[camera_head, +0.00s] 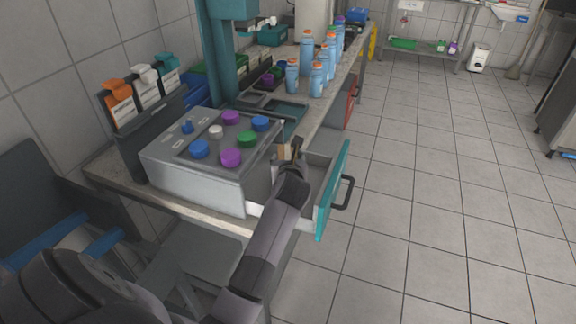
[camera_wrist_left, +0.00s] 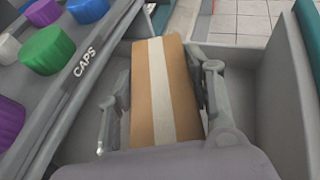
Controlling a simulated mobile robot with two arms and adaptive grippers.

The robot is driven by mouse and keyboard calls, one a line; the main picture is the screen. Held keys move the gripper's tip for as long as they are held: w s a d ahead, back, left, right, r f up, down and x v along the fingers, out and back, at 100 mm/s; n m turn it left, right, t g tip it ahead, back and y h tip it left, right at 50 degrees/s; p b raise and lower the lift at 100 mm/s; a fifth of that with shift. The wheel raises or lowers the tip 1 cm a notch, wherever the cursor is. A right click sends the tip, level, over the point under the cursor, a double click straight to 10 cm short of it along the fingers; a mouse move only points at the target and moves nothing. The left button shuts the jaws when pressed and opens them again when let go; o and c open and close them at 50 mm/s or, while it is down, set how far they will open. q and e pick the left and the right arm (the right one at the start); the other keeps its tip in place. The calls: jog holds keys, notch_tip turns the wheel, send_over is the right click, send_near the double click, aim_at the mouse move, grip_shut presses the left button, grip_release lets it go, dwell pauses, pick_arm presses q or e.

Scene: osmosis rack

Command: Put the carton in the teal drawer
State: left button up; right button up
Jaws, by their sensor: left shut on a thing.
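The carton (camera_wrist_left: 140,95) is brown with a pale tape strip down its middle. My left gripper (camera_head: 291,160) is shut on it, with one finger on each side in the left wrist view. Only a small brown part of the carton (camera_head: 284,151) shows in the head view, behind the gripper. The teal drawer (camera_head: 333,192) stands pulled open from the bench, with a black handle on its front. The gripper and carton are over or inside the drawer's grey interior (camera_wrist_left: 262,80). I cannot tell whether the carton touches the drawer floor. My right gripper is out of view.
A grey box marked CAPS (camera_head: 205,185) with several coloured caps stands on the bench just left of the drawer. Several blue bottles (camera_head: 306,52) stand farther back on the bench. The tiled floor (camera_head: 430,190) to the right is clear.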

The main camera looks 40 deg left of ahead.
pick_arm(q)
jog(key=shift+f, duration=1.35)
jog(key=o, duration=1.3)
jog(key=b+v, duration=0.1)
jog(key=v, duration=1.1)
jog(key=shift+r, duration=0.15)
